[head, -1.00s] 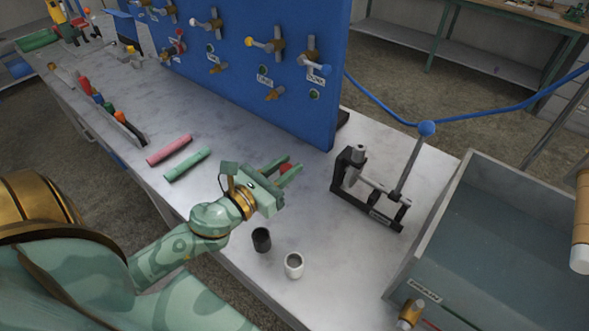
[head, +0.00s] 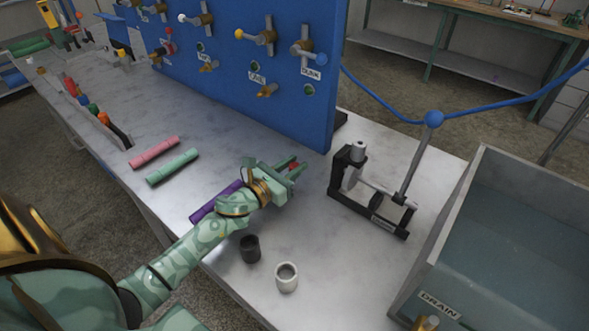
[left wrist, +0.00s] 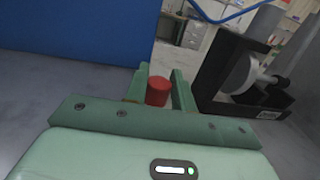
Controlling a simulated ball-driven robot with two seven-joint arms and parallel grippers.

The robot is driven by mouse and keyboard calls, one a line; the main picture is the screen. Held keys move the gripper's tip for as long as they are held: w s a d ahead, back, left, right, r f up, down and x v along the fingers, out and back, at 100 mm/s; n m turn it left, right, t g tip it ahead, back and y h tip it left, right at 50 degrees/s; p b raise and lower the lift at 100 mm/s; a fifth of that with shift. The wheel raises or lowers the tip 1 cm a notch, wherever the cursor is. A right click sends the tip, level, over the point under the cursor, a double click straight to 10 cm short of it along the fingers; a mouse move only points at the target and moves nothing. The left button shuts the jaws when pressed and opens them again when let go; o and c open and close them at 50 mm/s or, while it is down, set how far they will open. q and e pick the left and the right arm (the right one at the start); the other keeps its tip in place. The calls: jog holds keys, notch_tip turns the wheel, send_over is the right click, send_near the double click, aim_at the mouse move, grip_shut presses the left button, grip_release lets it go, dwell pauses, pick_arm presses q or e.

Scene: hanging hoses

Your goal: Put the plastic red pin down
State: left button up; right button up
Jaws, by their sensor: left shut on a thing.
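The red pin (left wrist: 157,91) stands between the fingers of my left gripper (left wrist: 160,88) in the left wrist view. It is a short red cylinder, and my left gripper is shut on it. In the head view my left gripper (head: 292,172) is over the grey bench, between the blue panel and the black clamp stand, and only a little of the red pin (head: 293,166) shows. I cannot tell whether the pin touches the bench. My right gripper is not in view.
A black stand with a lever (head: 372,195) is just right of my left gripper. A dark cup (head: 250,249) and a white cup (head: 286,277) stand nearer the front edge. Pink (head: 154,151), green (head: 172,167) and purple (head: 208,207) tubes lie left. A drain basin (head: 500,235) is at right.

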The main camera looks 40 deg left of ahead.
pick_arm(q)
jog(key=shift+r, duration=0.1)
jog(key=shift+f, duration=0.25)
jog(key=o, duration=1)
jog(key=shift+r, duration=0.25)
jog(key=s, duration=0.5)
jog(key=s+a, duration=0.1)
jog(key=s, duration=0.1)
jog(key=shift+s+a, duration=0.1)
jog(key=shift+s, duration=0.15)
